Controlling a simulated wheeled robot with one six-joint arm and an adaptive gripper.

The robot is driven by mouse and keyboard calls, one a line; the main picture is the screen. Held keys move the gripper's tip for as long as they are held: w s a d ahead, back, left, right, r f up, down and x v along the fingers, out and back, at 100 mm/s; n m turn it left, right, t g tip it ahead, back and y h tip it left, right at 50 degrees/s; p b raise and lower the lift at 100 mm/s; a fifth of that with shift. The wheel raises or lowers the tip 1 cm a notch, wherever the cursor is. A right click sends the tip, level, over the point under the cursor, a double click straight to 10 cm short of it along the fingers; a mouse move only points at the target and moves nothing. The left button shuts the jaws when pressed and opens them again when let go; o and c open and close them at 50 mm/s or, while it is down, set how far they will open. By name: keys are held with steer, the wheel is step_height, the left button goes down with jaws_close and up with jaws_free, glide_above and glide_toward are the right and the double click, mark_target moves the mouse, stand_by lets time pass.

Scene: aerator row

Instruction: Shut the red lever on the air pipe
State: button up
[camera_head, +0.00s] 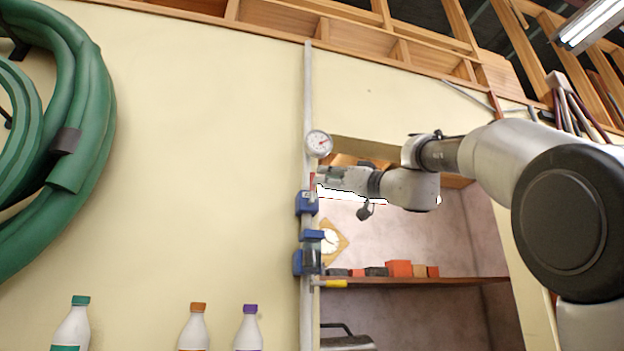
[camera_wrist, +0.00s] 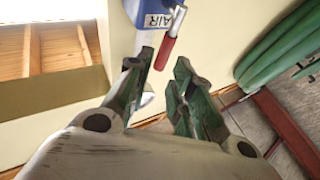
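The red lever (camera_head: 312,181) stands roughly upright on the grey air pipe (camera_head: 307,95), just above a blue fitting (camera_head: 306,203). In the wrist view the red lever (camera_wrist: 172,38) runs beside the blue fitting with a white "AIR" label (camera_wrist: 155,14). My gripper (camera_head: 321,175) is at the lever's right side in the head view. In the wrist view my gripper (camera_wrist: 164,62) is open, and the lever's free end shows in the gap between the fingertips. I cannot tell whether a finger touches it.
A round gauge (camera_head: 319,143) sits on the pipe above the lever. Lower are another blue fitting (camera_head: 312,236) and a yellow handle (camera_head: 334,284). A shelf (camera_head: 440,281) with small blocks lies right, in a recess. Green hose (camera_head: 85,130) hangs left; bottles (camera_head: 195,330) stand below.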

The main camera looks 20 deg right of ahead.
mark_target(313, 176)
steer(key=x, duration=0.5)
steer(key=shift+w+a, duration=0.15)
steer(key=shift+w, duration=0.1)
jaws_close()
